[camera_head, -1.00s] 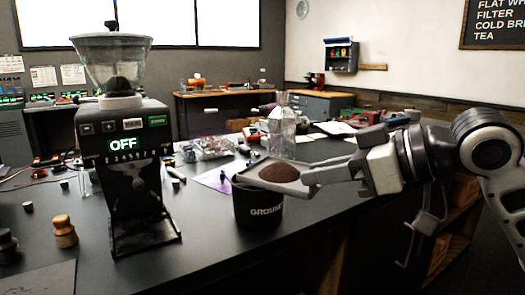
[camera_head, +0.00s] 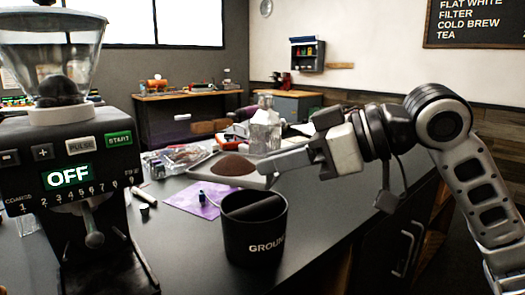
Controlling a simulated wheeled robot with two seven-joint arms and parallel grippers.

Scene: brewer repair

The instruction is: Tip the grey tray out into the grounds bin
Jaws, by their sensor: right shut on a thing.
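The grey tray (camera_head: 258,181) carries a mound of brown coffee grounds (camera_head: 234,165). My right gripper (camera_head: 282,160) comes in from the right and is shut on the tray's right side. The tray looks about level and shows behind and above the black grounds bin (camera_head: 254,238). The bin stands upright on the dark counter, with a bar across its open mouth and white lettering on its front. Its lower inside is hidden. My left gripper is not in view.
A coffee grinder (camera_head: 70,185) reading OFF stands close on the left. A purple sheet (camera_head: 197,200) lies left of the bin, with bagged items and a clear glass vessel (camera_head: 264,128) behind. The counter front near the bin is clear.

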